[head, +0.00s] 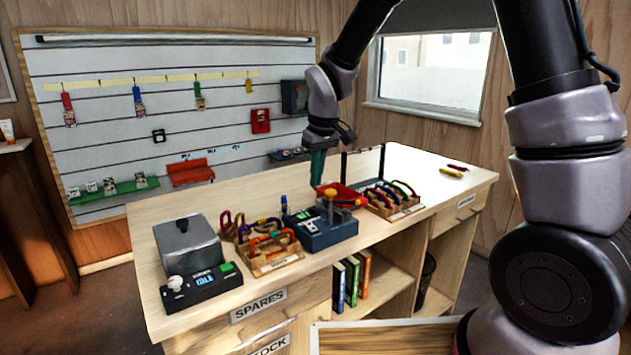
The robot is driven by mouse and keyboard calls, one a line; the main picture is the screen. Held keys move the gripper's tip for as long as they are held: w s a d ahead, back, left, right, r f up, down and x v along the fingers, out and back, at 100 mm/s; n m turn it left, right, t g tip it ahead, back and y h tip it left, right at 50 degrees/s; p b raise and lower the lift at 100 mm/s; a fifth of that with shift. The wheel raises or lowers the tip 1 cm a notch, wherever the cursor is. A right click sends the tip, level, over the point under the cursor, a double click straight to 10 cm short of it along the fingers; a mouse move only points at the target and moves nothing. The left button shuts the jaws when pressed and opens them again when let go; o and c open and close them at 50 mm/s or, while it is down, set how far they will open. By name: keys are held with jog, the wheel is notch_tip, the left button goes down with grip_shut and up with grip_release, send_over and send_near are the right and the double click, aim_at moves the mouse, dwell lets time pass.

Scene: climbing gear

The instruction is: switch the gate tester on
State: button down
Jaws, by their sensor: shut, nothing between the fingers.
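A blue boxy device (322,229) with a small light panel and an upright lever topped by a yellow-orange knob (331,194) stands mid-bench. A low black device (201,288) with a lit display, a green button (226,267) and a white knob (175,283) stands at the bench's front left. No readable label tells me which one is the gate tester. My gripper (317,182) points down with its teal fingers shut and empty. In the picture it shows just above the blue device, near the lever; how far behind it is I cannot tell.
A red scoop-like tray (350,198) lies beside the blue device. Wooden racks of coloured carabiners stand left (276,263) and right (404,213) of it. A grey box (188,245) stands behind the black device. The bench's right end (425,163) is mostly clear.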

aim_at(311, 223)
jog(key=f, duration=0.3)
jog(key=w+f, duration=0.1)
jog(key=f, duration=0.3)
jog(key=w+a+f, duration=0.1)
jog(key=f, duration=0.3)
jog(key=shift+a, duration=0.1)
jog(key=shift+s, duration=0.1)
jog(key=shift+a+f+g, duration=0.1)
jog(key=shift+f+g, duration=0.2)
jog(key=shift+f, duration=0.05)
jog(key=shift+s+d+r, duration=0.25)
jog(key=shift+s+d, duration=0.2)
jog(key=shift+s, duration=0.1)
jog(key=shift+r, duration=0.1)
